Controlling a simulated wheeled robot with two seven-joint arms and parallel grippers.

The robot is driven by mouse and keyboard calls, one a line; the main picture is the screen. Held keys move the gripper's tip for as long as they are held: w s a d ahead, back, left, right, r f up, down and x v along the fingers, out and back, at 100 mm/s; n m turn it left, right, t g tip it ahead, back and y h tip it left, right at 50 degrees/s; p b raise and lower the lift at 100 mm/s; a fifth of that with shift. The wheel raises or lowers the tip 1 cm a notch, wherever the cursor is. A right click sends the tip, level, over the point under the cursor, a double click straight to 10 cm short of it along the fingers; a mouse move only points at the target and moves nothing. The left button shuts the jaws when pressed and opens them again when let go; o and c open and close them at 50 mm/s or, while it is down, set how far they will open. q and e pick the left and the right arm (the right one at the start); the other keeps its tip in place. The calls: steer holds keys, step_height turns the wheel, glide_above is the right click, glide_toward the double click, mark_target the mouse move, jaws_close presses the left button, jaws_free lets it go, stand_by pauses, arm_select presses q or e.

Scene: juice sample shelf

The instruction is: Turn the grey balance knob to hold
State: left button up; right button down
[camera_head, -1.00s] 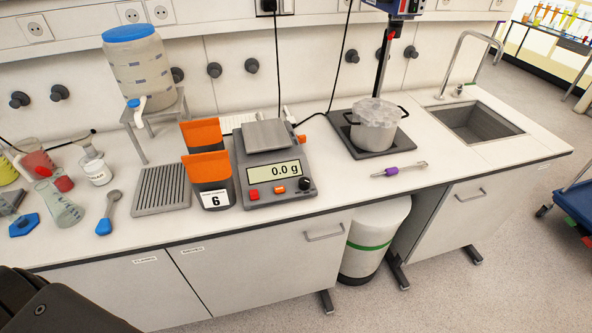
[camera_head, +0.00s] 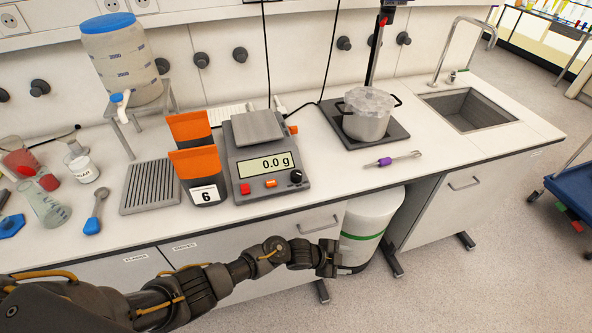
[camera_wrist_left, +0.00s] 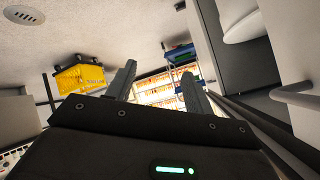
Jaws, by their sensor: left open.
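The balance (camera_head: 262,165) stands on the bench with its display reading 0.0 g. Its front shows a red button, an orange button and a dark round knob (camera_head: 296,176) at the right; I cannot read the knob's setting. My left gripper (camera_head: 335,262) is in front of the bench, below the worktop edge and apart from the balance. In the left wrist view its two fingers (camera_wrist_left: 155,85) are spread with nothing between them. My right gripper is in neither view.
Two orange-topped pouches (camera_head: 200,176) stand close left of the balance. A pot (camera_head: 366,122) on a dark plate and a purple-handled tool (camera_head: 384,162) are to the right. The bench front edge and a cabinet handle (camera_head: 320,225) lie near my left arm.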

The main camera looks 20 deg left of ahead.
arm_select(q)
steer(key=w+d+r+m+g+h, duration=0.1)
steer(key=d+r+m+g, duration=0.1)
steer(key=d+r+m, duration=0.4)
steer(key=d+r+m+g, duration=0.15)
steer(key=r+m, duration=0.25)
steer(key=r, duration=0.5)
step_height(320, 180, up, 21)
steer(key=m+g+y, duration=0.2)
steer(key=m+y, duration=0.9)
glide_above(296, 173)
steer(key=shift+h, duration=0.3)
step_height(296, 173, down, 10)
steer(key=p, duration=0.3)
steer(key=shift+r, duration=0.25)
steer(key=shift+f+p, duration=0.35)
steer(key=shift+f, duration=0.25)
steer(key=c, duration=1)
steer(key=shift+o, duration=0.2)
